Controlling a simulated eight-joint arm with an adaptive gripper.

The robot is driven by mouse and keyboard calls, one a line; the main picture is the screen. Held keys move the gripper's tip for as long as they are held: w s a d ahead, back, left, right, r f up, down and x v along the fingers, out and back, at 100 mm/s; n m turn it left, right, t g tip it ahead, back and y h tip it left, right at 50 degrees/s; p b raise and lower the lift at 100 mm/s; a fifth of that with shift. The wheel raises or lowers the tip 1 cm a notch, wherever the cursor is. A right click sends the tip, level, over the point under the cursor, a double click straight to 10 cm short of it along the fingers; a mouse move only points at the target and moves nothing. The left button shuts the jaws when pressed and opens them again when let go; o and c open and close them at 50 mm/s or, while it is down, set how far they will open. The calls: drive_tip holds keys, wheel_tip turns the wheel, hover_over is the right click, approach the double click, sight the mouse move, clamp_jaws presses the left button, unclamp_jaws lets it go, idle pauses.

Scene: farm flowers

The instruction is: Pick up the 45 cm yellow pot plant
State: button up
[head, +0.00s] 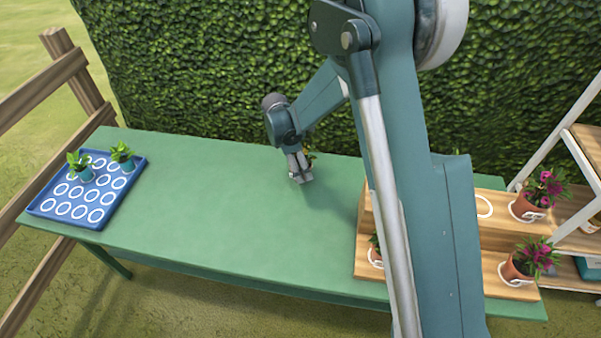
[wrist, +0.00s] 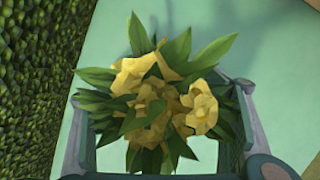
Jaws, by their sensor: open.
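In the wrist view, a plant with yellow flowers and green leaves (wrist: 155,100) fills the middle, seen from above. Its pot is hidden under the leaves. My gripper (wrist: 162,105) is open, with one finger on each side of the plant; whether the fingers touch it I cannot tell. In the head view, my gripper (head: 300,174) is low over the back middle of the green table (head: 215,215). A bit of the yellow plant (head: 310,160) shows just behind it, mostly hidden.
A blue tray (head: 47,206) with white rings and two green plants lies at the table's left end. A wooden stepped stand (head: 490,237) with pink-flowered pots is at the right, partly behind my arm. A hedge (head: 200,70) borders the back. The table's middle is clear.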

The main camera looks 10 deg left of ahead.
drive_tip(key=shift+c, duration=0.6)
drive_tip(key=c, duration=1.1)
drive_tip(key=shift+r, duration=0.15)
drive_tip(key=shift+r+p, duration=0.75)
drive_tip(key=shift+r, duration=4.15)
